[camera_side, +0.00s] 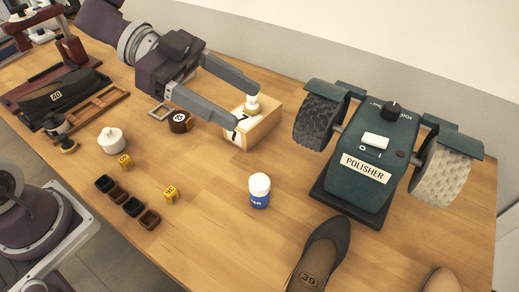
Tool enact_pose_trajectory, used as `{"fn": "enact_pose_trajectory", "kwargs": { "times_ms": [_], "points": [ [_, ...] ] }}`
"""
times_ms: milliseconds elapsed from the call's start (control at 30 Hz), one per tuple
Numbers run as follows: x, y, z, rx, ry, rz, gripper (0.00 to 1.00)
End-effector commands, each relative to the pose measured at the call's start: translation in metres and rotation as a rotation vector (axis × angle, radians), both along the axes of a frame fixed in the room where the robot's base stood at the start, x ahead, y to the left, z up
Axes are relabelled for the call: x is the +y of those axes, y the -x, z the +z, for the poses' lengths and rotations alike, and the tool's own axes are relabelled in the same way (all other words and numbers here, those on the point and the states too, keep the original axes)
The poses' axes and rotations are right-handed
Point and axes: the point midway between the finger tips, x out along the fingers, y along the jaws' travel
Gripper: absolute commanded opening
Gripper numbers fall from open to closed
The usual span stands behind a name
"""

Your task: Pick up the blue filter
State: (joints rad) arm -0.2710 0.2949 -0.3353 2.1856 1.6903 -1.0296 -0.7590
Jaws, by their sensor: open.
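I cannot make out a thing that is plainly a blue filter. A small white knobbed piece (252,104) on the box shows between the fingertips. The bottle is apart from my gripper, lower and to the right.
A dark green polisher (362,160) with two wheels stands at the right. A dark shoe (319,258) lies in front of it. A round brown tin (180,121), white lidded pot (111,140), yellow tags and small dark cups (132,206) sit left. Table around the bottle is mostly clear.

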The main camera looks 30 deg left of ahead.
Motion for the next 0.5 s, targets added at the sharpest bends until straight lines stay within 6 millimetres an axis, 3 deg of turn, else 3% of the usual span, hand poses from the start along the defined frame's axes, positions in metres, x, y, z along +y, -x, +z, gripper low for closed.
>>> {"fn": "enact_pose_trajectory", "kwargs": {
  "times_ms": [33, 300, 400, 500],
  "points": [
    [0.0, 0.001, -0.024, 0.016, 0.004, 0.001, 0.66],
    [0.0, 0.001, -0.154, 0.015, 0.0, 0.005, 0.66],
    [0.0, 0.0, -0.195, 0.007, -0.002, 0.006, 0.66],
    [0.0, -0.001, -0.217, -0.002, -0.003, 0.004, 0.66]
  ]
}}
